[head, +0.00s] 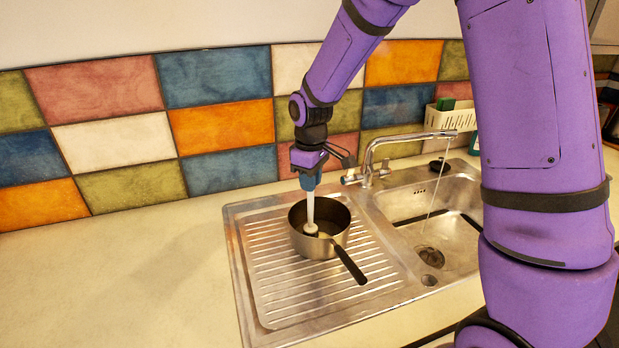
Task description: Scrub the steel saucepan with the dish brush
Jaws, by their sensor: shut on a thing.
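The steel saucepan (322,247) stands upright on the ribbed drainboard, its dark handle (349,264) pointing toward the front right. My gripper (308,178) is above the pan, shut on the dish brush (310,205), whose light handle runs downward. The round brush head (311,229) is inside the pan, near its left side. I cannot tell whether the bristles touch the pan's inner surface. The gripper's fingertips are small in this view, and the grip on the brush is partly hidden.
The drainboard (285,300) is otherwise clear. To the right is the sink basin (452,240), with water running from the faucet (413,137). A white caddy (450,118) with a green sponge (446,104) stands behind it. The counter at left (120,270) is free; the tiled wall is close behind.

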